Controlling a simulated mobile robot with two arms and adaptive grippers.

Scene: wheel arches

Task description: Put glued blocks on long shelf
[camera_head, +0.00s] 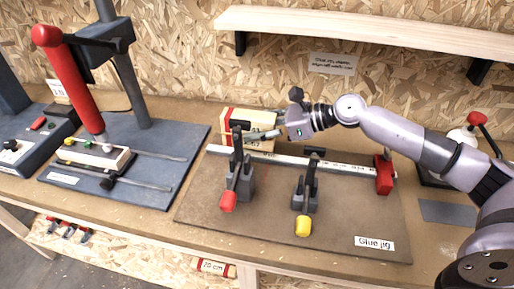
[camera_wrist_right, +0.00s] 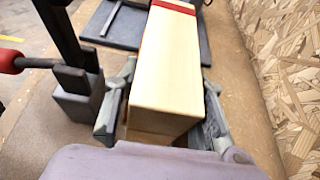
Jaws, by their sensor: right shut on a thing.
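The glued blocks (camera_head: 258,121) are a pale wooden piece with a red band near its left end. They sit at the back of the glue jig board (camera_head: 330,222), behind the metal rail. My right gripper (camera_head: 262,135) comes in from the right and is shut on them. In the right wrist view the blocks (camera_wrist_right: 168,65) lie between the two fingers (camera_wrist_right: 160,112), red band at the far end. The long shelf (camera_head: 370,30) is a bare plank on the wall above. My left gripper is not in view.
Toggle clamps with a red handle (camera_head: 228,201) and a yellow handle (camera_head: 303,226) stand in front of the blocks. A press with a red lever (camera_head: 68,80) stands at left. A red end stop (camera_head: 384,174) is at the rail's right end. The chipboard wall is close behind.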

